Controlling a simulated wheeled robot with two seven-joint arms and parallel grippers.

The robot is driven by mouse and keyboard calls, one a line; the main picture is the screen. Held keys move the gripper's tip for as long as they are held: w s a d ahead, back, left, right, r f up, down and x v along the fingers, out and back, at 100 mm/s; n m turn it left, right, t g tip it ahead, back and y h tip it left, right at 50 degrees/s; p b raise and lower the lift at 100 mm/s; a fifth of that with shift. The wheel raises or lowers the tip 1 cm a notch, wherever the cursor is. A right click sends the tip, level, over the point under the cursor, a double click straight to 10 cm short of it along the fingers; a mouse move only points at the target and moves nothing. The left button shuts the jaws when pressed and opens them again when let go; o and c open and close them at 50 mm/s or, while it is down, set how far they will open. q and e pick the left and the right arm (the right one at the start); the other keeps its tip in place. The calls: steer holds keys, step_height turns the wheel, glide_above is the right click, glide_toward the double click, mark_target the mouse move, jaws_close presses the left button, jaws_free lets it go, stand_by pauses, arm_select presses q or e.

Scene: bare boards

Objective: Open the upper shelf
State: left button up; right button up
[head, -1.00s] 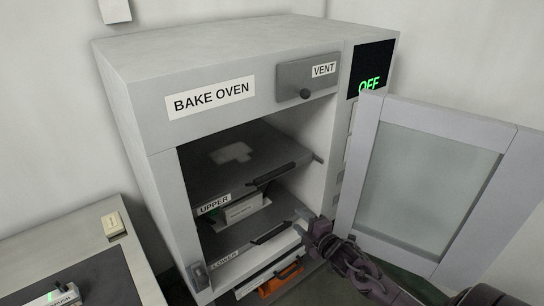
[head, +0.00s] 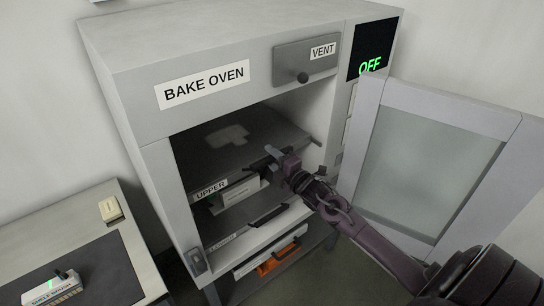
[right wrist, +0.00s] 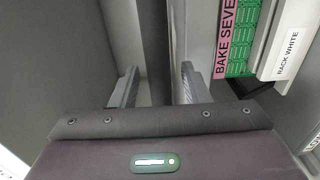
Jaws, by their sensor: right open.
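The bake oven (head: 240,50) stands open, and its dark upper shelf (head: 205,158) sits inside beside the "UPPER" label (head: 210,190). A dark bar handle (head: 256,165) is at the shelf's front edge, partly hidden by my right gripper (head: 275,157). My right gripper is at this handle, with its fingers pointing into the oven. In the right wrist view its two fingers (right wrist: 158,88) are apart, with a dark vertical strip behind the gap. I cannot tell whether the handle is between them. My left gripper is not in view.
The oven door (head: 430,170) is swung open to the right, with my right arm passing in front of it. A lower shelf handle (head: 268,215) is below.

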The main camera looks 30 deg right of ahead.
steer(key=shift+w, duration=0.1)
jaws_close()
stand_by(0.4)
